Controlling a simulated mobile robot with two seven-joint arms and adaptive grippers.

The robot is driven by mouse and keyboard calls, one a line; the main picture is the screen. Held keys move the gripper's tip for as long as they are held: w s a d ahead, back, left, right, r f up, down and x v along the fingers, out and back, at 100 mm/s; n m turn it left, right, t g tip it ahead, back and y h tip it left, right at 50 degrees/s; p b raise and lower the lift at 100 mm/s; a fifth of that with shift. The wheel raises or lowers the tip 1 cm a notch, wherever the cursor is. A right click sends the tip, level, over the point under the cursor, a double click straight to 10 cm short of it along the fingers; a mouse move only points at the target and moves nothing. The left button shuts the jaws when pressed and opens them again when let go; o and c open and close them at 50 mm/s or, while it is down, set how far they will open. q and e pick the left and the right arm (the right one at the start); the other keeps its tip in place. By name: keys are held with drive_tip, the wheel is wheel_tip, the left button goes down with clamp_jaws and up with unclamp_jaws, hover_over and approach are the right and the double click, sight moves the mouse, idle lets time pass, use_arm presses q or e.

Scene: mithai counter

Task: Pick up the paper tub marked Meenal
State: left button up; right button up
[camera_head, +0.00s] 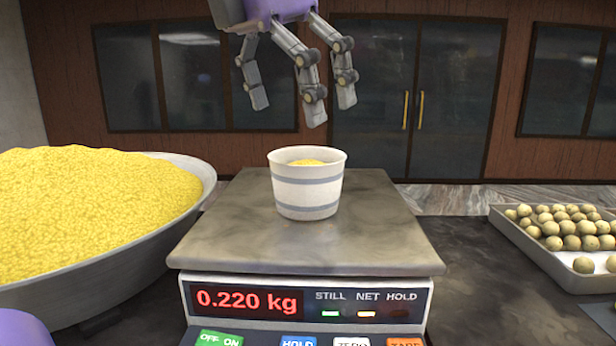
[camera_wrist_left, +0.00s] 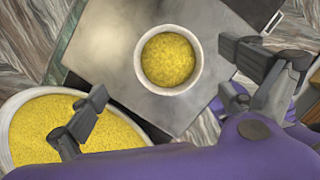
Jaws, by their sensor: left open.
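A white paper tub (camera_head: 307,188) with grey-blue bands stands upright on the steel pan of the scale (camera_head: 230,235). Yellow grains show inside it. No name can be read on the side that faces me. In the left wrist view the tub's round mouth (camera_wrist_left: 168,60) lies between the spread fingers, full of yellow grains. My left gripper (camera_head: 300,95) is open and empty above the tub, its fingers pointing down and clear of the rim. It also shows in the left wrist view (camera_wrist_left: 165,115). My right gripper is not in view.
A wide bowl (camera_head: 190,205) heaped with yellow grains stands close to the scale's left side. A metal tray (camera_head: 545,258) of round sweets stands at the right. The scale display (camera_head: 247,301) reads 0.220 kg. Dark counter lies bare between scale and tray.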

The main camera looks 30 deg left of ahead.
sight(306, 156)
use_arm(q)
drive_tip(key=x, duration=0.4)
drive_tip(key=d+p+x, duration=0.1)
drive_tip(key=x, duration=0.1)
drive_tip(key=shift+s+f, duration=0.3)
drive_tip(key=shift+s, duration=0.05)
drive_tip(key=shift+w+f, duration=0.2)
drive_tip(key=shift+f, duration=0.2)
drive_tip(key=c, duration=1.4)
